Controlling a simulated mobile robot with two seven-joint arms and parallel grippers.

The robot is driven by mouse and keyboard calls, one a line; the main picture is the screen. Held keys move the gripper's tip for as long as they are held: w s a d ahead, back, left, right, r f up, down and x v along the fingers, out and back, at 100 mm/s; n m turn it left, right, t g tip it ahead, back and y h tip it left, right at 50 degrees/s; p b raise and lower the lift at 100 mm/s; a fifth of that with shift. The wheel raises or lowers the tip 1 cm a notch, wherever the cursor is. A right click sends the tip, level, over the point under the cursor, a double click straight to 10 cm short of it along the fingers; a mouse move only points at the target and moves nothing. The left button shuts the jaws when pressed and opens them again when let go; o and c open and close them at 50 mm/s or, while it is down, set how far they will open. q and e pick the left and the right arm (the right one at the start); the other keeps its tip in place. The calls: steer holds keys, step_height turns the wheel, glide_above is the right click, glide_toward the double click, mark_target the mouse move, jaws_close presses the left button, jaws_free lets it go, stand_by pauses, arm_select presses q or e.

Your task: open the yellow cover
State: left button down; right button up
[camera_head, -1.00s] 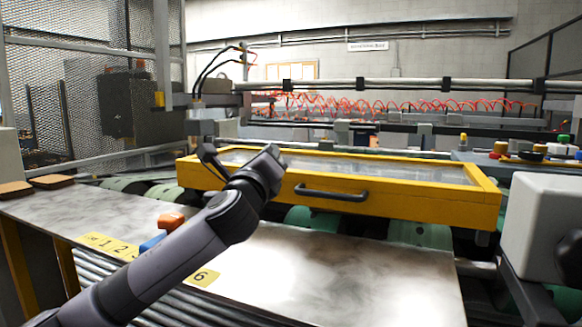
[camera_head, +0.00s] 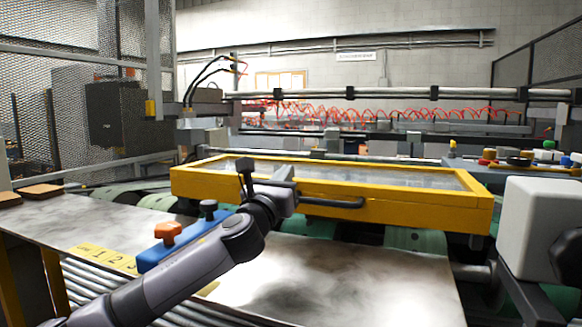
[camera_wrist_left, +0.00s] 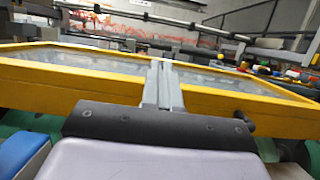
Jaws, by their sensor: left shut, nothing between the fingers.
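The yellow cover (camera_head: 420,202) is a framed panel with a clear window, lying low and flat over the green rollers. Its dark bar handle (camera_head: 335,202) is on the front side; the left part of the handle is hidden behind my gripper. My left gripper (camera_head: 284,173) is shut and empty, in front of the cover near the handle's left end. I cannot tell whether it touches the cover. In the left wrist view the shut fingers (camera_wrist_left: 162,85) stand in front of the yellow frame (camera_wrist_left: 60,72), and a handle end (camera_wrist_left: 244,120) shows to their right. My right gripper is out of view.
A metal table (camera_head: 330,275) lies in front of the cover. A blue block with an orange knob (camera_head: 168,233) sits beside my left arm. A white box (camera_head: 540,225) stands at the right. Coloured buttons (camera_head: 520,160) are at the back right.

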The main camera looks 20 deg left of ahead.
arm_select(q)
steer(key=shift+x, duration=1.95)
steer(key=shift+s, duration=0.1)
